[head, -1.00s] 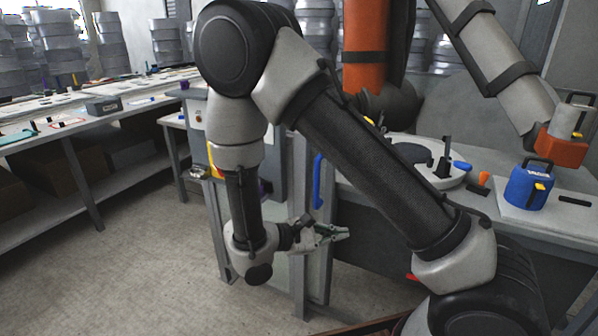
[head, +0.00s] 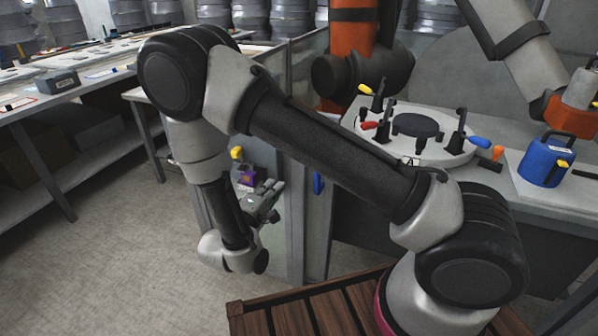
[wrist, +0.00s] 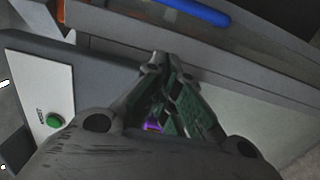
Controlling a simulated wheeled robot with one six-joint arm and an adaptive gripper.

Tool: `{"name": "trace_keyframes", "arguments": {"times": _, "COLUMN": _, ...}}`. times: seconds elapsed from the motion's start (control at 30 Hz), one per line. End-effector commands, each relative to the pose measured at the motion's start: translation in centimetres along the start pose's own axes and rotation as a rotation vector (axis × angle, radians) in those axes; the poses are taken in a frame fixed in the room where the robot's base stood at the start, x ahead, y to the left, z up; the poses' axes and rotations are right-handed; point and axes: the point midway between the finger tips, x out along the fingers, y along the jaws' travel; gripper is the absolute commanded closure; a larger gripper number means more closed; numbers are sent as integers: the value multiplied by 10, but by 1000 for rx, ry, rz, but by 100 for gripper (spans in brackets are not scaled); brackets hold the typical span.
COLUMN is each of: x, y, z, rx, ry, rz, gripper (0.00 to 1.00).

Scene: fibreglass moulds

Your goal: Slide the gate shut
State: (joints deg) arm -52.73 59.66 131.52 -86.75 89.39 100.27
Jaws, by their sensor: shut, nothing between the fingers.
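The gate is a grey framed panel (head: 317,235) with a blue upright handle (head: 318,183) in the head view, partly hidden behind my arm. How far the gate stands open I cannot tell. In the wrist view the blue handle (wrist: 195,10) lies along the top edge, beyond the fingertips and apart from them. My gripper (head: 273,194) is shut and empty, left of the handle, in front of the grey post and panel. In the wrist view its fingertips (wrist: 163,65) meet near a grey frame edge; whether they touch it I cannot tell.
A control panel with a green button (wrist: 54,120) is left of my fingers in the wrist view. A round fixture with coloured clamps (head: 418,133) and a blue container (head: 543,160) stand on the right bench. A long bench (head: 60,85) is at left; floor between is clear.

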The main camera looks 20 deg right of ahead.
Motion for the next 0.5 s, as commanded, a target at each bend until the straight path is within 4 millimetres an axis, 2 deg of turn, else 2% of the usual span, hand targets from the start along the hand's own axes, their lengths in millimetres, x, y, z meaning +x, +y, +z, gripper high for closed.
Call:
{"name": "trace_keyframes", "arguments": {"times": 0.17, "x": 15, "y": 0, "z": 1, "rx": 20, "ry": -5, "rz": -1, "gripper": 100}}
{"name": "trace_keyframes", "arguments": {"times": 0.5, "x": 85, "y": 0, "z": 2, "rx": 18, "ry": -8, "rz": -1, "gripper": 100}}
